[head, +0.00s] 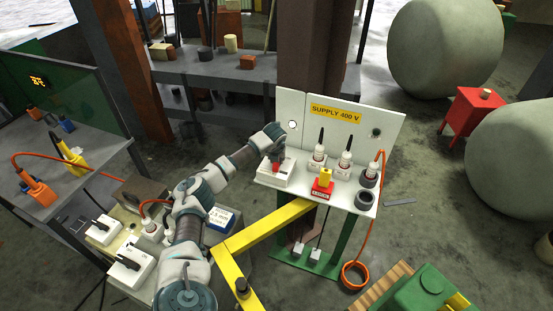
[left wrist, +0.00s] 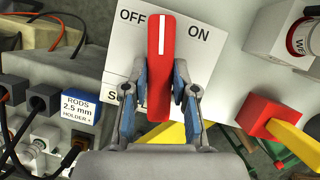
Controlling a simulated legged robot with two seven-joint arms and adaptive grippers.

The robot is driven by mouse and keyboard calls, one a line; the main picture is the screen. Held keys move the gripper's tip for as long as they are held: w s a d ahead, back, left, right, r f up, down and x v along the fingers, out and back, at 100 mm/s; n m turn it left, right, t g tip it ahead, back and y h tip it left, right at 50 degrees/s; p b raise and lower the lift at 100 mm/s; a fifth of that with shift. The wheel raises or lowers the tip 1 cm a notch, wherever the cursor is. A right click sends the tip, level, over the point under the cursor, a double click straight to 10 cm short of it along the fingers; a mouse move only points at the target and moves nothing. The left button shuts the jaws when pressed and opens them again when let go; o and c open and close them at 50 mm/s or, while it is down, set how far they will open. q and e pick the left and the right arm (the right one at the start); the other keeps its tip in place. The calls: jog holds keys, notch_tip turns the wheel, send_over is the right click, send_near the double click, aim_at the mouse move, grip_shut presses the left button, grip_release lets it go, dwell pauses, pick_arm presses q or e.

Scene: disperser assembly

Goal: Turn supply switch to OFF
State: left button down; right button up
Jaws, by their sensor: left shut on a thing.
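The supply switch has a red handle with a white line (left wrist: 160,50) on a white plate (left wrist: 122,75) marked OFF on the left and ON on the right. In the left wrist view the handle points up between the two words. My left gripper (left wrist: 159,100) is shut on the handle, one finger on each side of it. In the head view the gripper (head: 279,158) is at the white switch box (head: 271,178) on the left of the supply panel's shelf, and only a little red shows under it. My right gripper is not in view.
The supply panel (head: 384,123) carries a yellow "SUPPLY 400 V" sign (head: 335,112). Right of the switch box stand a red and yellow block (head: 323,186) and several white sockets with plugs.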

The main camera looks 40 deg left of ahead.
pick_arm(q)
jog(key=shift+d+f+n+g, duration=0.2)
jog(key=shift+f+n+g, duration=0.1)
jog(key=shift+n, duration=0.6)
jog(key=n+y, duration=0.1)
jog(key=n, duration=0.1)
jog(key=shift+n+g, duration=0.4)
jog(key=n, duration=0.2)
jog(key=n+g+b, duration=0.1)
jog(key=n, duration=0.1)
jog(key=shift+w+n+g+y, duration=0.1)
jog(key=shift+n+g+y, duration=0.2)
jog(key=shift+y, duration=0.1)
jog(key=n+b, duration=0.1)
jog(key=n, duration=0.1)
jog(key=n+g, duration=0.1)
jog(key=n, duration=0.1)
jog(key=shift+w+f+g+b, duration=0.1)
jog(key=shift+g+b, duration=0.2)
jog(key=shift+b, duration=0.05)
jog(key=shift+n+b, duration=0.3)
jog(key=shift+n, duration=0.1)
jog(key=shift+n+g, duration=0.3)
jog(key=shift+n, duration=0.2)
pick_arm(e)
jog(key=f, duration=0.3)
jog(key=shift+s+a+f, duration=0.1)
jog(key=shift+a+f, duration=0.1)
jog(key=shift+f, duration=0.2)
